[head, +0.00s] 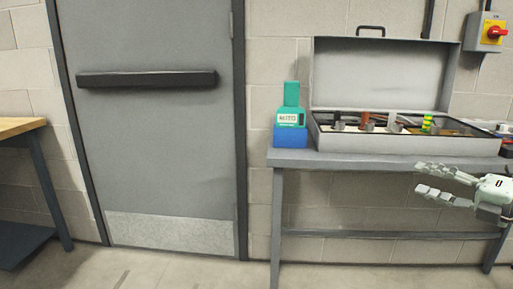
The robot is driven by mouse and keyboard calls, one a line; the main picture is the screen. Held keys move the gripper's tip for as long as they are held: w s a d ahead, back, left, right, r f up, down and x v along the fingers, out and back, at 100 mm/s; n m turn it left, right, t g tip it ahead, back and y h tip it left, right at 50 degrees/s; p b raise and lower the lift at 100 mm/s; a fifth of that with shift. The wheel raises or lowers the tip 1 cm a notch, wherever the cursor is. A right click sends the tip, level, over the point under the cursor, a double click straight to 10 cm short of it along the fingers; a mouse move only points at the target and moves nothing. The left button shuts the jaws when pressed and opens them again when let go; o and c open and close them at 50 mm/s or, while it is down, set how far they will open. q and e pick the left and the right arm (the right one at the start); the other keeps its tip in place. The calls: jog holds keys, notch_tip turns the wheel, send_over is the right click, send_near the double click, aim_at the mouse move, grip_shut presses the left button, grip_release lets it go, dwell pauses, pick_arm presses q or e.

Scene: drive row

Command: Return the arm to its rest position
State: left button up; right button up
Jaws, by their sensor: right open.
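My right gripper (430,181) is at the right edge of the head view, in front of the grey workbench (340,161). Its two fingers point left and stand apart, with nothing between them. It shows a little below the height of the bench top and appears apart from the bench. My left gripper is not in this view.
An open grey case (400,145) on the bench holds several small parts. A green device with a blue base (290,136) stands left of it. A grey door with a black push bar (146,79) is at left. A wooden-topped table (18,126) stands far left. The visible floor is clear.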

jog(key=s+d+f+m+g+h, duration=0.1)
jog(key=s+d+f+m+h, duration=0.2)
jog(key=f+m, duration=0.55)
jog(key=s+f+m+h, duration=0.3)
jog(key=f+m+h, duration=0.2)
jog(key=f, duration=0.6)
jog(key=s+d+f+m+g+h, duration=0.1)
jog(key=s+d+f+m+h, duration=0.2)
jog(key=f+m, duration=0.5)
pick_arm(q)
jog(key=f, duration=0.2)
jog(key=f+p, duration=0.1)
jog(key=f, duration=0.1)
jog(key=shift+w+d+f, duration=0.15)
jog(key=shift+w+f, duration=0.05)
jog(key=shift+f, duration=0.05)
pick_arm(e)
jog(key=s+a+f+m+g, duration=0.5)
jog(key=s+a+f+g, duration=0.4)
jog(key=s+a+f, duration=0.8)
jog(key=s+a, duration=0.1)
jog(key=s, duration=0.1)
jog(key=shift+s+m, duration=0.35)
